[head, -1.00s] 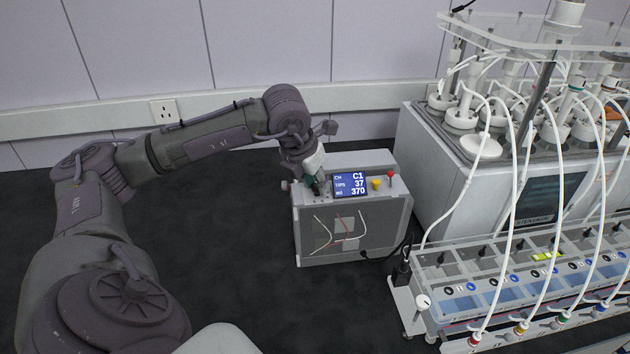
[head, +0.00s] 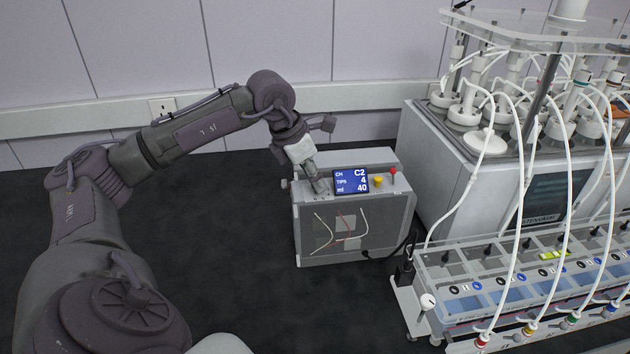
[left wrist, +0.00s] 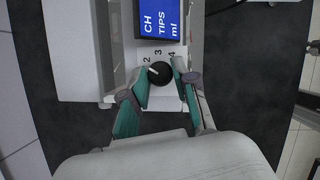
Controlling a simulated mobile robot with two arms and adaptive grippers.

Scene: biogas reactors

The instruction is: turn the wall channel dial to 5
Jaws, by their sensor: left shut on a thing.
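The channel dial is a round black knob (left wrist: 159,74) on top of a grey box (head: 352,228), below the printed numbers 2, 3 and 4 in the left wrist view. Its white mark points up and left, towards the 2. My left gripper (left wrist: 158,80) is shut on the knob, with one teal finger on each side. In the head view my left gripper (head: 321,190) reaches down to the box top, and it hides the dial there. The blue display (head: 351,181) beside it reads CH C2, TIPS 4, ml 40. My right gripper is not in view.
A yellow button (head: 378,181) and a red-tipped switch (head: 393,174) stand right of the display. A reactor unit (head: 480,175) with white tubes fills the right side. A pale wall stands behind.

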